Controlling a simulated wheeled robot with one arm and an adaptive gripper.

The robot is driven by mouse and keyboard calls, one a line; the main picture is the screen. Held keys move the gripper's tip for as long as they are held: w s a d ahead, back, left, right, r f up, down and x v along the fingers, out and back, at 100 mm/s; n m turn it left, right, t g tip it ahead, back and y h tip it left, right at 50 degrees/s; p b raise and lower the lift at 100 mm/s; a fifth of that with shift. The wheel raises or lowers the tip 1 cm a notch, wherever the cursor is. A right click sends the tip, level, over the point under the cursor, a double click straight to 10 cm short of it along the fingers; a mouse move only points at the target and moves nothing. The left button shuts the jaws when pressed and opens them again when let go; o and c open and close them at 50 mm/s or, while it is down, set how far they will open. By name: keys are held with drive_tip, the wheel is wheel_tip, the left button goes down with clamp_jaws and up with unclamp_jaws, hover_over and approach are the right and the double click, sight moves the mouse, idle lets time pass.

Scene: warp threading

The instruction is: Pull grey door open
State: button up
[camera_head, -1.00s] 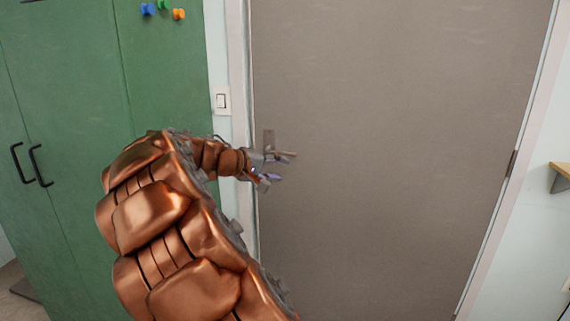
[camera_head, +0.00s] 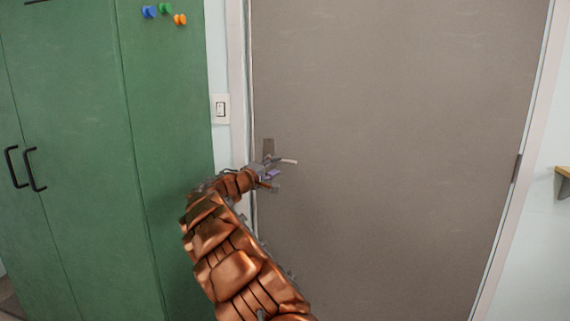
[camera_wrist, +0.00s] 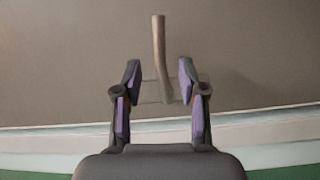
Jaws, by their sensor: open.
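The grey door (camera_head: 400,150) is shut in its frame in the head view. Its lever handle (camera_head: 288,161) is at the door's left edge, below a small dark plate. My gripper (camera_head: 273,178) is at the handle, partly covering it. In the wrist view the handle (camera_wrist: 159,45) runs upward in the picture, and its lower end lies between the two purple-padded fingers of my open gripper (camera_wrist: 160,75). The fingers show gaps on both sides of the handle. How deep it sits between them is hard to tell.
A green cabinet (camera_head: 75,130) with black handles stands left of the door. A light switch (camera_head: 221,109) is on the narrow wall strip between them. The door hinge (camera_head: 517,168) is on the right side. A wooden shelf (camera_head: 564,183) juts from the right wall.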

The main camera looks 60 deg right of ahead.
sight(284, 162)
drive_tip(key=shift+s+d+p, duration=0.15)
drive_tip(key=shift+d+p, duration=0.2)
drive_tip(key=shift+d, duration=2.85)
drive_tip(key=shift+r, duration=0.1)
clamp_jaws()
